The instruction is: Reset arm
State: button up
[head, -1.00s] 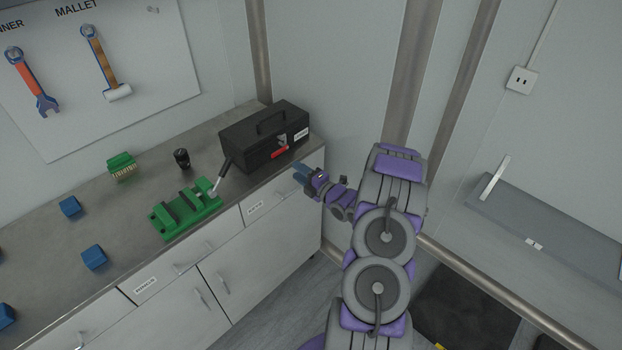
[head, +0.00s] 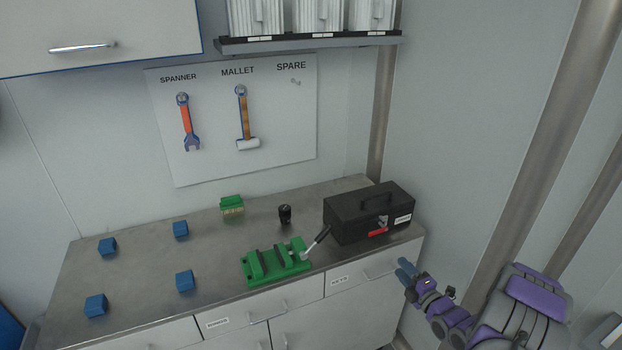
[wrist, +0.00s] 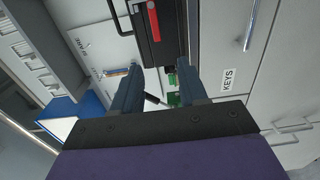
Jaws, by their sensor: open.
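My gripper (head: 406,270) is in front of the counter's right end in the head view, just below and right of the black toolbox. In the wrist view its two blue-grey fingers (wrist: 158,92) stand apart with nothing between them. My purple and grey arm reaches in from the lower right, partly cut off by the frame. The black toolbox (head: 350,215) with a red latch sits shut on the counter; it also shows beyond the fingers in the wrist view (wrist: 150,45).
A spanner (head: 187,122) and mallet (head: 244,118) hang on the wall board. A shelf (head: 310,43) is above.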

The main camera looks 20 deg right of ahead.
jog(key=w+a+r+m+g+h, duration=0.3)
jog(key=w+r+m+g, duration=0.1)
jog(key=r+g, duration=0.15)
jog(key=s+a+r+m+g+h, duration=0.2)
jog(key=s+a+r+m+g, duration=0.4)
jog(key=a, duration=0.2)
jog(key=s+a+r+m+g+y, duration=0.1)
jog(key=s+a+r+m+g, duration=0.1)
jog(key=s+a, duration=0.6)
jog(key=s+a+r+m+g+y, duration=0.1)
jog(key=s+a+r+m+g, duration=0.2)
jog(key=s+a, duration=0.5)
jog(key=s+a+r+m+g+y, duration=0.1)
jog(key=s+a+r+m+g, duration=0.2)
jog(key=s+a, duration=0.5)
jog(key=s+m, duration=0.1)
jog(key=s, duration=0.8)
jog(key=shift+s+r, duration=0.2)
jog(key=shift+s, duration=0.2)
